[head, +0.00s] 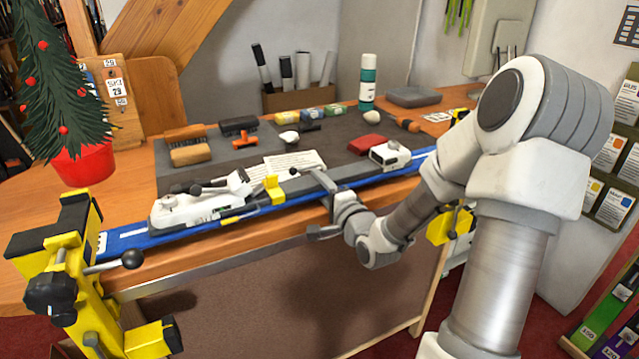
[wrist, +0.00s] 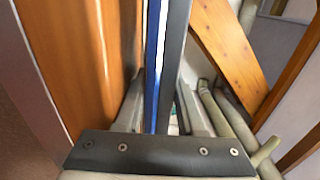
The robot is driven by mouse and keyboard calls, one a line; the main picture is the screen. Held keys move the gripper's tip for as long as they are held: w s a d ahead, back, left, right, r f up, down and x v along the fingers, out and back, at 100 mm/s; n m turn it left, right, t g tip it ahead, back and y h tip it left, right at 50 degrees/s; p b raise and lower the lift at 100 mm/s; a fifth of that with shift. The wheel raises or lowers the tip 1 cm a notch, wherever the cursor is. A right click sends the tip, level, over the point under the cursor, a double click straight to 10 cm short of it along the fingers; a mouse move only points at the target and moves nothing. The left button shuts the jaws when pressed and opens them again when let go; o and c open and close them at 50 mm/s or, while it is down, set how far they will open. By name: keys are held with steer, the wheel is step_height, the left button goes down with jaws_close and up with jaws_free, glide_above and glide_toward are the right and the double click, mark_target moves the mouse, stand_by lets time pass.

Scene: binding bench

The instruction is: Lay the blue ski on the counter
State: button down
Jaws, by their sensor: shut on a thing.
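The long blue ski (head: 130,240) runs along the front edge of the wooden counter (head: 140,270), with its white binding parts facing up. Its left end is at the yellow vise on the left. My gripper (head: 330,192) is shut on the ski near its middle, reaching in from the front. In the wrist view, the blue edge of the ski (wrist: 153,60) and a dark strip beside it pass between the fingers of my gripper (wrist: 160,105). I cannot tell whether the ski touches the counter or the vises. Its right end is hidden behind my arm.
Yellow-black vises stand at the counter's left (head: 75,280) and right (head: 450,225). A potted tree (head: 80,160) stands at left. Bare wood shows between tree and mat.

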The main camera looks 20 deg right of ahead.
steer(key=c, duration=0.5)
jaws_free()
steer(key=shift+r, duration=0.3)
steer(key=s, duration=0.2)
steer(key=s+p, duration=0.1)
steer(key=s, duration=0.3)
steer(key=shift+d+r+p, duration=0.2)
steer(key=shift+r+p, duration=0.15)
steer(key=shift+s+d+p, duration=0.1)
steer(key=shift+s+p, duration=2.9)
steer(key=shift+p, duration=3.9)
